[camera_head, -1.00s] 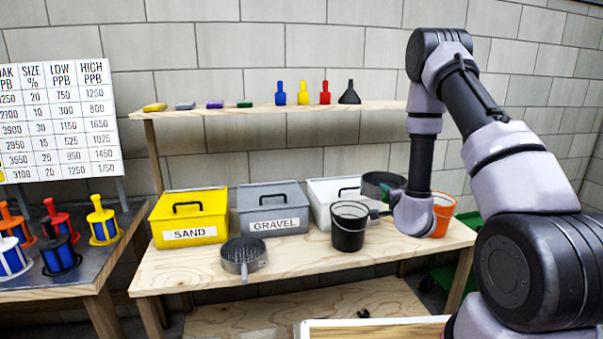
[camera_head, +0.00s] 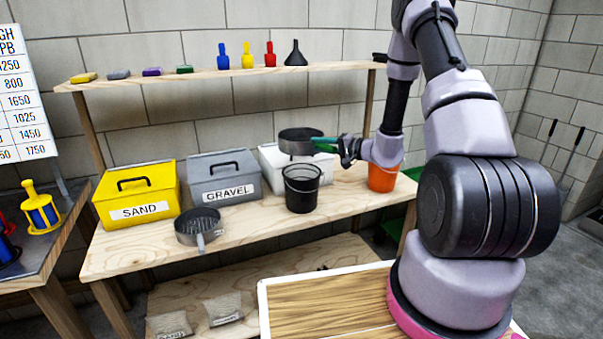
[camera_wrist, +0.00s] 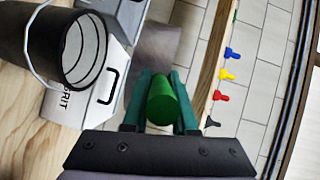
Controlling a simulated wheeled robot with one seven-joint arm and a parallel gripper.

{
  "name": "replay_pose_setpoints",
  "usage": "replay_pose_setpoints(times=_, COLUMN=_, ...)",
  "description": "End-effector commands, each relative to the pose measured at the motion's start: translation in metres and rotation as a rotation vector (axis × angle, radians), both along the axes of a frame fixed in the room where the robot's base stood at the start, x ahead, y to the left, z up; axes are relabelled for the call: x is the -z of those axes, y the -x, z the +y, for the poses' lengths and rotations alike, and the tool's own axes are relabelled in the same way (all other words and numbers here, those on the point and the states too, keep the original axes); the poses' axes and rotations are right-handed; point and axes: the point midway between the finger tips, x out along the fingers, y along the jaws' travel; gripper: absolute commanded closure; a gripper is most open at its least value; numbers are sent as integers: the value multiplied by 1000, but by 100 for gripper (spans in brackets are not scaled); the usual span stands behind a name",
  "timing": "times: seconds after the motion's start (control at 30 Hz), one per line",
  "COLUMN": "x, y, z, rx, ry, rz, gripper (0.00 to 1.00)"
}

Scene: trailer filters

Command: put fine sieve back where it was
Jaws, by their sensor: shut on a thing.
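The sieve in my gripper has a dark grey round pan (camera_head: 300,141) and a green handle (camera_head: 326,145). My gripper (camera_head: 345,148) is shut on the handle and holds the sieve over the white box, behind the black bucket. In the wrist view the green handle (camera_wrist: 168,103) sits between my fingers (camera_wrist: 160,82), and part of the grey pan (camera_wrist: 155,48) shows beyond it. A second sieve (camera_head: 200,226), with a grey handle, rests on the bench front at left. I cannot tell the mesh of the held sieve.
On the bench stand a yellow SAND box (camera_head: 137,193), a grey GRAVEL box (camera_head: 224,178), a white box (camera_head: 280,168), a black bucket (camera_head: 302,188) and an orange bucket (camera_head: 383,178). A narrow shelf (camera_head: 220,75) above holds sponges, small coloured tools and a black funnel.

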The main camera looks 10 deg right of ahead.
Motion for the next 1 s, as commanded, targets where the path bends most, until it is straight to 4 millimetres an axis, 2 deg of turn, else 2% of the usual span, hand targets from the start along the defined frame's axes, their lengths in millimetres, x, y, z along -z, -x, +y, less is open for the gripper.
replay_pose_setpoints(times=0.23, x=3, y=0, z=0, rx=1, ry=-1, rz=0, gripper=100)
replay_pose_setpoints(times=0.5, x=48, y=0, z=0, rx=3, ry=-1, rz=2, gripper=100)
replay_pose_setpoints(times=0.73, x=66, y=0, z=0, rx=3, ry=0, rz=1, gripper=100)
replay_pose_setpoints(times=0.9, x=91, y=0, z=0, rx=3, ry=-1, rz=1, gripper=100)
replay_pose_setpoints(times=1.0, x=97, y=0, z=0, rx=2, ry=-1, rz=0, gripper=100)
